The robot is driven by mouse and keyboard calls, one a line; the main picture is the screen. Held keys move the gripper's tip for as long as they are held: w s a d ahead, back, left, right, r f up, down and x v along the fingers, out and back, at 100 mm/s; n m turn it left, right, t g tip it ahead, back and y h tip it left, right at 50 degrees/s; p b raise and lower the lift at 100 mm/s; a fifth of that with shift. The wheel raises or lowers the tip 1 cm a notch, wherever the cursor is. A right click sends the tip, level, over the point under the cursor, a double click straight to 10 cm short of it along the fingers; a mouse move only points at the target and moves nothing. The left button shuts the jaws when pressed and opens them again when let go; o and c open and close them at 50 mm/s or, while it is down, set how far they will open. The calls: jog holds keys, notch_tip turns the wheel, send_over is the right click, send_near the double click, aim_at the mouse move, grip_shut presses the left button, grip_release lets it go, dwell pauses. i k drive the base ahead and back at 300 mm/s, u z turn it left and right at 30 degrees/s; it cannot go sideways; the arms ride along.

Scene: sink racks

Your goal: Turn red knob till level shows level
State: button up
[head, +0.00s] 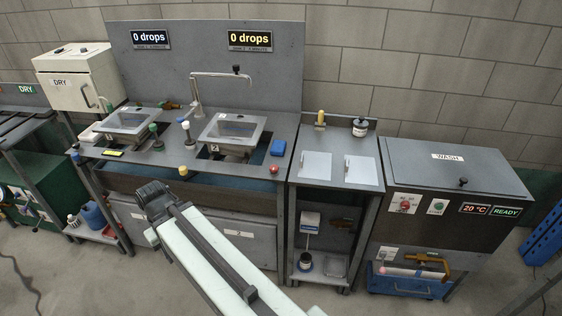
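A small red knob (274,169) sits at the front right of the sink counter (235,172). A small black plate with a yellow face (113,153) lies at the front left of the counter; its text is too small to read, so I cannot tell whether it is the level. My gripper (152,190) is the dark end of my arm, in front of the counter's lower panels. It appears apart from the red knob, which is to its right. Its fingers cannot be made out.
Two sink basins (240,130) (125,122) stand under a tall faucet (198,95). A wash cabinet (450,170) stands farther right. Open floor lies in front.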

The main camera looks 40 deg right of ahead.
aim_at(274, 169)
jog(key=u, duration=0.05)
jog(key=i, duration=0.9)
jog(key=z, duration=0.25)
jog(key=k, duration=0.7)
jog(key=u, duration=0.25)
jog(key=i, duration=0.7)
jog(key=z, duration=0.05)
